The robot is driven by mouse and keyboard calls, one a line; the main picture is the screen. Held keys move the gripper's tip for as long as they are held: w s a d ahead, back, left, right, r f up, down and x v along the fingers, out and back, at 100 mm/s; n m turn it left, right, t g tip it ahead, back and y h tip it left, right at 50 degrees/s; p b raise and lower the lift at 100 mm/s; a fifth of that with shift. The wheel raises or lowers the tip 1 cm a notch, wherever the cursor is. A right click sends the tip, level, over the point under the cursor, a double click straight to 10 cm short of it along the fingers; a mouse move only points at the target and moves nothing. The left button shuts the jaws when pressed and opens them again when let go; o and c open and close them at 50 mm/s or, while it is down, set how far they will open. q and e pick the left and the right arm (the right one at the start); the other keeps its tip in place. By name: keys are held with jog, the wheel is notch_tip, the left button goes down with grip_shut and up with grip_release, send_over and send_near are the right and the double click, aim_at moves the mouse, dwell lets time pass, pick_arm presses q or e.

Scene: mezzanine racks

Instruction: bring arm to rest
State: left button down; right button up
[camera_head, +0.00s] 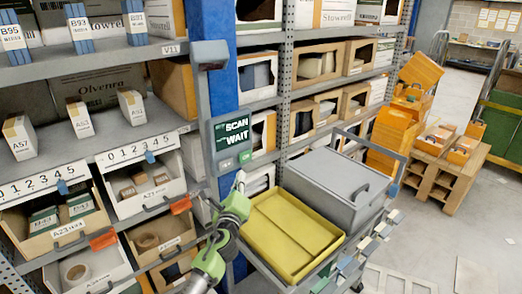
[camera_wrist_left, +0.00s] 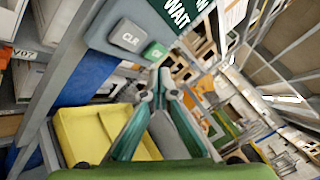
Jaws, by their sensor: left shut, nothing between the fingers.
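My left arm, green and grey, comes up from the bottom of the head view. Its gripper (camera_head: 239,180) is just below the grey scan panel (camera_head: 233,137), which reads "SCAN WAIT". In the left wrist view the gripper's fingers (camera_wrist_left: 158,84) meet at the tips with nothing between them. The panel's "CLR" key (camera_wrist_left: 130,37) and a green key are beyond the fingertips; whether the tips touch the panel cannot be told, but a gap seems to show. My right gripper is in neither view.
A yellow tray (camera_head: 290,237) and a grey lidded bin (camera_head: 338,187) sit on a cart right of the arm. Shelves with labelled bins (camera_head: 143,190) stand close on the left, beside a blue post (camera_head: 222,90). The floor at right is mostly open, with a wooden pallet stand (camera_head: 438,170).

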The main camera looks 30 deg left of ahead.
pick_arm(q)
jog(key=shift+f, duration=0.1)
jog(key=s+d+f+n+g+h+b, duration=0.15)
jog(key=s+f, duration=0.25)
jog(key=f, duration=0.7)
jog(key=s+d+f+n+g+h, duration=0.1)
jog(key=s+d+f+n+g, duration=0.15)
jog(key=f, duration=0.95)
jog(key=s+d+f+n+g+h, duration=0.15)
jog(key=s+f, duration=0.35)
jog(key=f, duration=0.6)
jog(key=s+d+f+n+g+h+b, duration=0.1)
jog(key=s+d+f+n+g, duration=0.2)
jog(key=s+f, duration=0.55)
jog(key=s+d+f+n+g, duration=0.2)
jog(key=s+d+f+n, duration=0.1)
jog(key=s+f, duration=0.6)
jog(key=s+d+f+n+g, duration=0.2)
jog(key=s+f, duration=0.2)
jog(key=s, duration=0.6)
jog(key=s+d+f+n+g+h+b, duration=0.1)
jog(key=s+f, duration=0.4)
jog(key=s, duration=0.5)
jog(key=s+d+f+n+g+h, duration=0.1)
jog(key=s+d+f+n+g, duration=0.2)
jog(key=s, duration=0.7)
jog(key=shift+s+f+n, duration=0.2)
jog(key=shift+f+n, duration=0.45)
jog(key=shift+n, duration=0.3)
jog(key=shift+d, duration=0.1)
